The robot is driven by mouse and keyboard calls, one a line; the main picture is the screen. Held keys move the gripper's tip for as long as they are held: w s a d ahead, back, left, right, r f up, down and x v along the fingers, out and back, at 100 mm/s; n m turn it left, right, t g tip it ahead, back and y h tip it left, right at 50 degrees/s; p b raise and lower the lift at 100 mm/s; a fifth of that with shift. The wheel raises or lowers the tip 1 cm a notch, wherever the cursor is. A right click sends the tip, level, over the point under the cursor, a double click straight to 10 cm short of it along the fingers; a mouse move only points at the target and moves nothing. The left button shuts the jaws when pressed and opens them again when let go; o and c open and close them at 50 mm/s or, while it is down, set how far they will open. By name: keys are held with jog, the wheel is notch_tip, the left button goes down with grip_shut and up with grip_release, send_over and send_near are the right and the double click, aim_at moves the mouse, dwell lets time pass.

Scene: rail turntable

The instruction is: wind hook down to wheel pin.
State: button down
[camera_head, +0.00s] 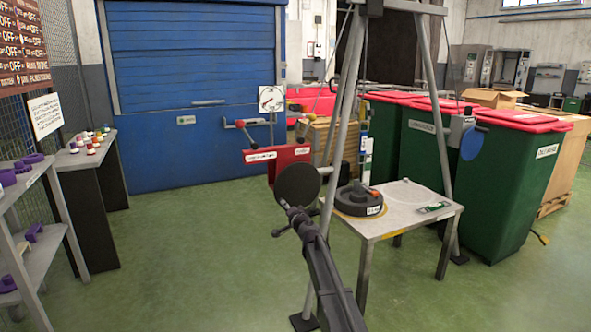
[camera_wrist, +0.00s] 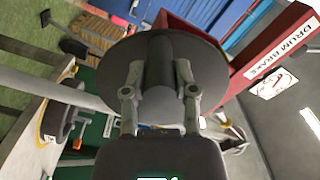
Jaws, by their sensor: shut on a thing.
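My gripper (camera_head: 293,212) is shut on a dark cylindrical handle (camera_wrist: 158,68) in front of a dark round disc (camera_wrist: 118,72). The disc (camera_head: 298,185) also shows in the head view, just beyond my gripper, beside a red bracket (camera_head: 290,158). In the wrist view the red part (camera_wrist: 285,45) reads "DRUM BRAKE". A dark wheel (camera_head: 350,205) with a small orange-red piece (camera_head: 372,191) on it lies on a low grey table (camera_head: 395,222). I cannot make out the hook or clearly identify the wheel pin.
Shelves (camera_head: 40,250) with purple parts line the left. The green floor at centre left is clear.

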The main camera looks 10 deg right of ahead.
jog(key=shift+d+f, duration=0.1)
jog(key=shift+f, duration=0.15)
jog(key=shift+w+d+f+n+b, duration=0.1)
jog(key=shift+d+f+n+b, duration=0.1)
jog(key=shift+f+n+b, duration=0.3)
jog(key=shift+w+d+f+n+b, duration=0.1)
jog(key=shift+d+n+b, duration=0.15)
jog(key=shift+n, duration=0.45)
jog(key=shift+c, duration=1)
grip_release()
jog(key=shift+s, duration=0.15)
jog(key=v, duration=0.7)
jog(key=shift+s, duration=0.3)
jog(key=shift+d+r, duration=0.1)
